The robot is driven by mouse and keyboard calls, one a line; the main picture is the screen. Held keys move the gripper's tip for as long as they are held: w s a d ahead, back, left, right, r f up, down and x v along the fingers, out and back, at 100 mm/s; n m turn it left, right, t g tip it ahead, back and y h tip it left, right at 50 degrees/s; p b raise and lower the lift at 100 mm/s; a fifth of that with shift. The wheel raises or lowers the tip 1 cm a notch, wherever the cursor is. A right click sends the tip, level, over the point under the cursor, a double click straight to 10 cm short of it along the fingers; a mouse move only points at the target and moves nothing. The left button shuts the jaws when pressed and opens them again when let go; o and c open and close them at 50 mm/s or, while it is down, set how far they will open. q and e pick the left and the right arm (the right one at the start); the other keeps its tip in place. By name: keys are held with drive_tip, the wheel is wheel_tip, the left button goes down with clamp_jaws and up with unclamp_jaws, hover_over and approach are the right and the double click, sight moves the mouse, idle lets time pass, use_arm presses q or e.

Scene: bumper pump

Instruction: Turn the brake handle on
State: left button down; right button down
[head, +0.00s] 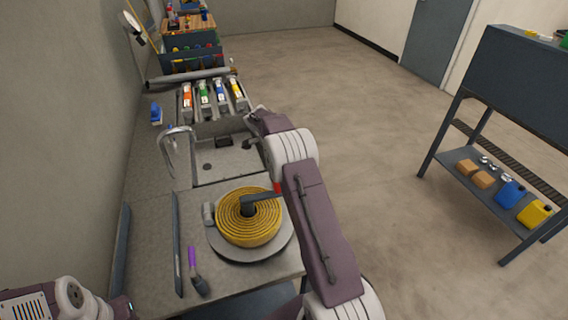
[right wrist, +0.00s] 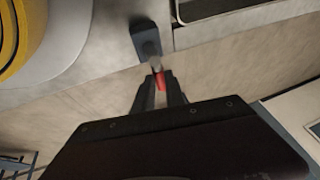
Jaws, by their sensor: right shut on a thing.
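The brake handle has a dark grey block (right wrist: 146,40), a short pale shaft and a red end (right wrist: 160,80). It sits at the counter edge, between the yellow hose coil and the sink. In the right wrist view my right gripper (right wrist: 159,88) is shut on the red end, its dark fingers on either side. In the head view a red bit (head: 277,188) shows beside my right forearm, which hides my right gripper. My left arm shows only at the bottom left corner; its jaws are out of view.
The yellow hose coil (head: 233,232) lies on a round grey plate. A purple-handled brush (head: 194,262) lies left of the coil. A shelf (head: 455,160) stands across open floor.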

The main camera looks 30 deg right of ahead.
drive_tip(key=shift+m, duration=0.4)
drive_tip(key=c, duration=1.4)
unclamp_jaws()
drive_tip(key=shift+s, duration=0.1)
drive_tip(key=shift+a+r, duration=0.1)
drive_tip(key=v, duration=0.9)
drive_tip(key=shift+b, duration=0.3)
